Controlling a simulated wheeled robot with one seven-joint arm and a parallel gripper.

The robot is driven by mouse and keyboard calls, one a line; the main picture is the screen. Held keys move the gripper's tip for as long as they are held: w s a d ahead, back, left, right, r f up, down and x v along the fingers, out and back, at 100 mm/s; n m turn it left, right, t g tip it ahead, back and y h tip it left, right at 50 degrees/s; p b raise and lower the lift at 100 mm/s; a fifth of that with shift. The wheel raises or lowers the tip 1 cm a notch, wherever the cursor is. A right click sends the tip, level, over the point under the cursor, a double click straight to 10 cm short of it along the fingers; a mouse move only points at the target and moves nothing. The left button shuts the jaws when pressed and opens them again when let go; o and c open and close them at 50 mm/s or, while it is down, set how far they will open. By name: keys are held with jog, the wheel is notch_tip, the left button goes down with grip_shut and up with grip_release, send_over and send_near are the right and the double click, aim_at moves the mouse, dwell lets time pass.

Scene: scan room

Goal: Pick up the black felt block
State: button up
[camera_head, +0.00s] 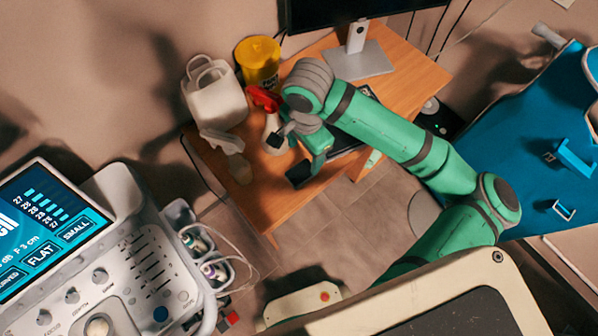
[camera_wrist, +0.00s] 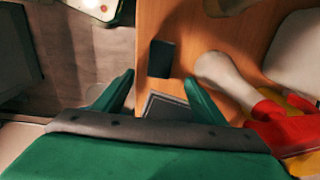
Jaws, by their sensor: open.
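The black felt block (camera_wrist: 162,58) shows in the wrist view as a small dark block on the wooden table, near the table's edge. It lies just ahead of my gripper (camera_wrist: 158,80), between the lines of the two green fingers and apart from both. The fingers are spread and nothing is held between them. In the head view my gripper (camera_head: 288,156) reaches down over the table. Dark shapes show at its end there, and I cannot tell whether one of them is the block.
A spray bottle with a red head (camera_head: 263,97) stands close beside my gripper. A white jug (camera_head: 215,95), a yellow container (camera_head: 258,60) and a monitor stand (camera_head: 357,60) are on the wooden table (camera_head: 415,75). A flat grey item (camera_wrist: 165,104) lies near the fingers.

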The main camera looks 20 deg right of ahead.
aim_at(301, 172)
jog(key=f, duration=1)
jog(key=shift+a+f, duration=0.2)
jog(key=shift+a, duration=0.15)
jog(key=c, duration=1.1)
